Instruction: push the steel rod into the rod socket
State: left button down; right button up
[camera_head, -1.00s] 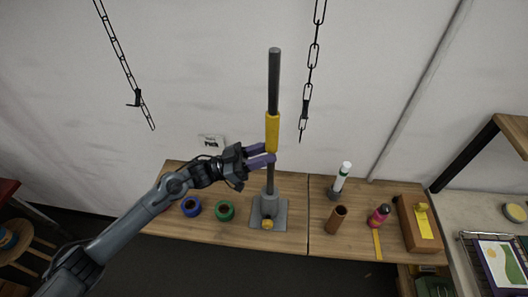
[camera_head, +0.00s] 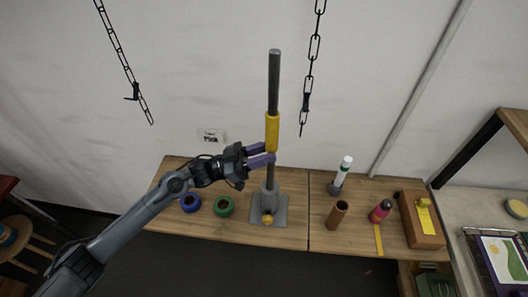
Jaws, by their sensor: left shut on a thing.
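The steel rod (camera_head: 274,85) is long, dark and upright, with a yellow sleeve (camera_head: 272,131) around its middle. Its lower end meets the grey rod socket (camera_head: 269,198), which stands on a square plate with a yellow knob in front. How deep the rod sits in the socket cannot be told. My left gripper (camera_head: 268,154) comes in from the left, its purple fingers shut on the rod just below the yellow sleeve. My right gripper is not in view.
Blue (camera_head: 190,202) and green (camera_head: 224,207) rings lie left of the socket. A brown cylinder (camera_head: 337,214), a white tube (camera_head: 343,171), a pink bottle (camera_head: 380,211) and a wooden box (camera_head: 410,222) stand to the right. Two chains hang behind, one close beside the rod (camera_head: 312,62).

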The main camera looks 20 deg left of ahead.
pick_arm(q)
jog(key=shift+r, duration=0.1)
jog(key=c, duration=0.7)
grip_release()
jog(key=shift+f, duration=0.2)
jog(key=b+v, duration=0.1)
jog(key=v, duration=0.9)
jog(key=shift+s+a+b, duration=0.15)
jog(key=shift+a+b, duration=0.15)
jog(key=shift+b, duration=0.1)
